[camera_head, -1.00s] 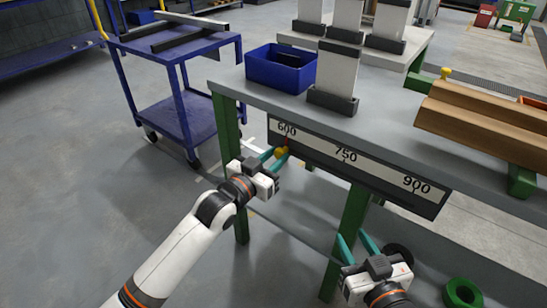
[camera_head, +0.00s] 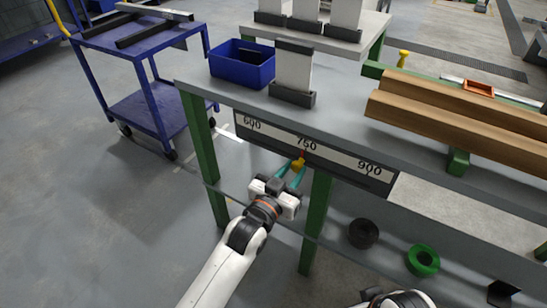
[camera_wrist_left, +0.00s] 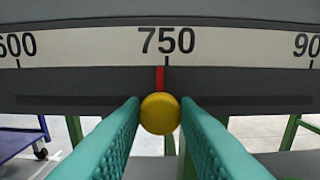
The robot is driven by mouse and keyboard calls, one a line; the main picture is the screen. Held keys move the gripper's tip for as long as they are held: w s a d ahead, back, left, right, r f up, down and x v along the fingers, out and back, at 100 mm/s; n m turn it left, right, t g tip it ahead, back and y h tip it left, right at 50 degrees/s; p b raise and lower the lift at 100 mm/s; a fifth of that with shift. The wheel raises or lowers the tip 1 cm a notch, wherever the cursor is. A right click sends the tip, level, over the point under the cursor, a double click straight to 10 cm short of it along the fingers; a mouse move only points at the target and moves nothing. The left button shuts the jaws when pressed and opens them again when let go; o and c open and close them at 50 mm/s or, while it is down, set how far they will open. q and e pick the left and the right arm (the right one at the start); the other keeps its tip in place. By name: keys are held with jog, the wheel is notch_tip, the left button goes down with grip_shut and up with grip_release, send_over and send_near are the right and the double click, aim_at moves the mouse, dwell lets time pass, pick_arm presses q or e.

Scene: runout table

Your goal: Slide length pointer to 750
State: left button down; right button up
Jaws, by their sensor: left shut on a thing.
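The length scale (camera_head: 335,161) is a dark strip with a white band along the table's front edge, marked 600, 750 and 900. Its pointer is a red needle (camera_wrist_left: 160,77) with a round yellow knob (camera_wrist_left: 160,113). In the left wrist view the needle stands under the 750, a hair left of its tick mark. My left gripper (camera_head: 292,173) is shut on the yellow knob, its teal fingers on either side of it. Only the top of my right gripper's body (camera_head: 397,299) shows at the bottom edge; its fingers are hidden.
A blue bin (camera_head: 242,68) and a grey-white upright block (camera_head: 293,75) stand on the table (camera_head: 338,105). Brown beams (camera_head: 450,105) lie at the right. A blue cart (camera_head: 140,45) is at the left. Black (camera_head: 363,233) and green rings (camera_head: 423,259) lie below the table.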

pick_arm(q)
jog(key=shift+s+d, duration=0.25)
jog(key=shift+d, duration=0.05)
pick_arm(e)
jog(key=shift+r, duration=0.1)
pick_arm(q)
jog(key=c, duration=1.1)
grip_release()
jog(key=shift+a, duration=0.1)
jog(key=shift+s+a, duration=0.15)
jog(key=shift+s, duration=0.1)
jog(key=p+v, duration=0.2)
jog(key=v, duration=0.9)
pick_arm(e)
jog(key=x, duration=0.6)
jog(key=shift+f, duration=0.25)
pick_arm(q)
jog(key=shift+s, duration=0.1)
pick_arm(e)
jog(key=shift+a, duration=0.15)
